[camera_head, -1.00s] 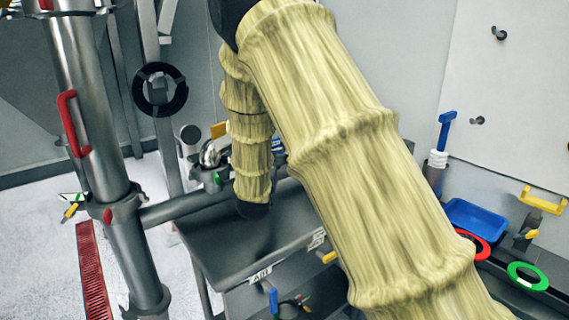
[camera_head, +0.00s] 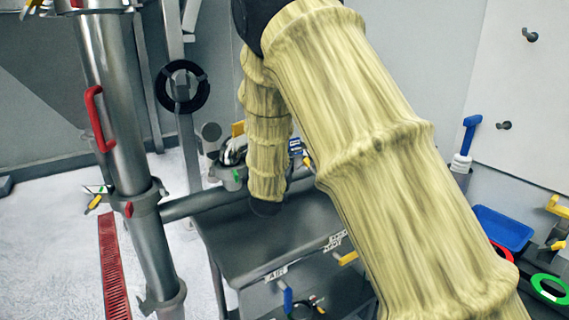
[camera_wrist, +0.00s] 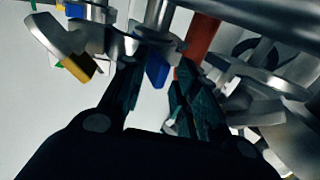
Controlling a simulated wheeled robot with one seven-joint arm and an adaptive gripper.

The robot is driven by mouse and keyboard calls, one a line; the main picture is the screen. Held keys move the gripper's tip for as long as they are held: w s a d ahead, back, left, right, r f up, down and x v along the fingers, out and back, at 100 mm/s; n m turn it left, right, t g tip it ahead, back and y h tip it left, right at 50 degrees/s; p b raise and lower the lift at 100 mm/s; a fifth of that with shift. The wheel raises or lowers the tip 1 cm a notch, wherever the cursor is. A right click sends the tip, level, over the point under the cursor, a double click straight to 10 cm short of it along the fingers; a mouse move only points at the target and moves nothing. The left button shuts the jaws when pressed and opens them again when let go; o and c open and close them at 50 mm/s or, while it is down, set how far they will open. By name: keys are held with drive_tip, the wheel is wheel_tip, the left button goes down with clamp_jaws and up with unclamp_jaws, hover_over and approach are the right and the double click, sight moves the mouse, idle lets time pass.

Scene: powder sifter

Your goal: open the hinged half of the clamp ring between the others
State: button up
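In the wrist view my gripper (camera_wrist: 156,68) has its two dark fingers apart, pointing up into a group of metal clamp parts. A blue tab (camera_wrist: 157,72) shows between the fingertips; I cannot tell whether either finger touches it. A metal lever with a yellow end (camera_wrist: 78,68) hangs to the left. A red part (camera_wrist: 200,42) stands behind the right finger. Which ring is the one between the others is not clear here. In the head view a shiny clamp part (camera_head: 234,152) with yellow and green pieces shows left of my sleeved arm. That arm hides my gripper there.
A steel pipe (camera_head: 118,110) with a red handle (camera_head: 97,118) stands at the left. A dark table (camera_head: 240,240) lies below the arm. A blue tray (camera_head: 503,228) and a green ring (camera_head: 549,289) are at the right. The floor at left is open.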

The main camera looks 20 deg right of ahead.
drive_tip(key=shift+a, duration=0.2)
drive_tip(key=v, duration=0.8)
drive_tip(key=shift+d, duration=0.15)
